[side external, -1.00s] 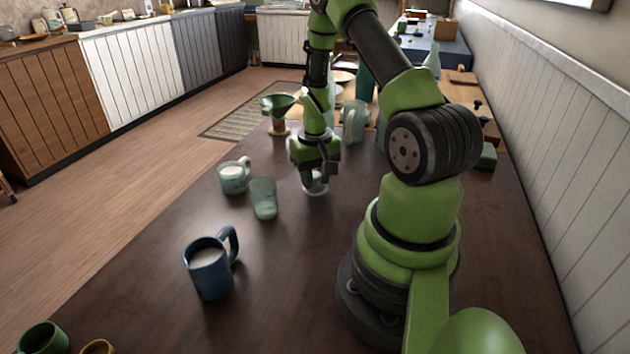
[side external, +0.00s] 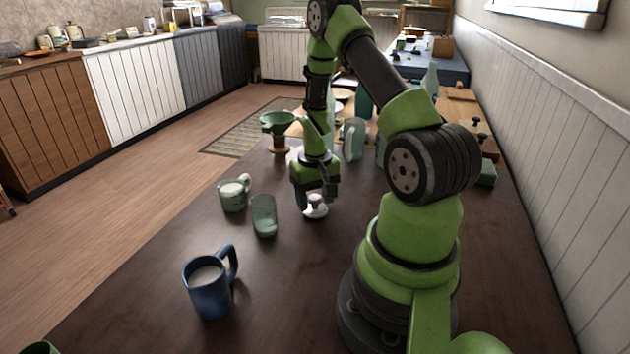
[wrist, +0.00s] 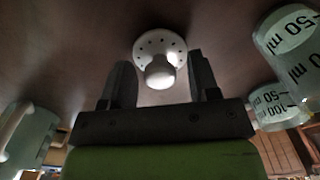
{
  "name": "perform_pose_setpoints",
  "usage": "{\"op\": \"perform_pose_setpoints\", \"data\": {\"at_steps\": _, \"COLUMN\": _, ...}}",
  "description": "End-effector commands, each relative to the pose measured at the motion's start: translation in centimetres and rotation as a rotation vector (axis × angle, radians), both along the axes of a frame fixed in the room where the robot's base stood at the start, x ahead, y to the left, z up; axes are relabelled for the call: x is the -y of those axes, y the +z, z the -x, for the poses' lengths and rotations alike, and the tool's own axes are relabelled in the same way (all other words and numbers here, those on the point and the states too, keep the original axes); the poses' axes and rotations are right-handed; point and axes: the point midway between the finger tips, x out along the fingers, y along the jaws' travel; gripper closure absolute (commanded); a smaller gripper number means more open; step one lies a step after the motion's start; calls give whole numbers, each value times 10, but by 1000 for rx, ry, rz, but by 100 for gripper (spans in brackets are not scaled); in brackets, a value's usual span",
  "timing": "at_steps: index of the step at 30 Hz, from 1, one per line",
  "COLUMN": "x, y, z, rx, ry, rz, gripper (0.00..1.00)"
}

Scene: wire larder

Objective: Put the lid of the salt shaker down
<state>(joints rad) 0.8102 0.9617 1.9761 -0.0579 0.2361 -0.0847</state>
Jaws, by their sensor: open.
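The salt shaker lid (side external: 315,206) is white and rounded, and appears to rest on the dark table. In the wrist view the lid (wrist: 160,72) shows a ring of small holes and a bulging knob facing my gripper. My gripper (side external: 316,192) points down just over the lid. In the wrist view its fingers (wrist: 160,66) stand open, one on each side of the knob, with visible gaps. I cannot tell which object is the shaker body.
A clear green-tinted glass (side external: 264,215) and a pale mug (side external: 234,192) stand left of the lid. A blue mug (side external: 208,286) is nearer the camera. A green funnel (side external: 279,126) on a stand and a pale green pitcher (side external: 353,140) stand behind. The front table is mostly clear.

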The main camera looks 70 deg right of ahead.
Motion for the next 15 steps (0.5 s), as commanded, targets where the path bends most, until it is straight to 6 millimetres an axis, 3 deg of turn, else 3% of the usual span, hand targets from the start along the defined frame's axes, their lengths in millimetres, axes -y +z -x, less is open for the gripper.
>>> {"op": "perform_pose_setpoints", "data": {"at_steps": 15, "x": 1, "y": 96, "z": -1, "rx": 6, "ry": 1, "rz": 6, "gripper": 45}}
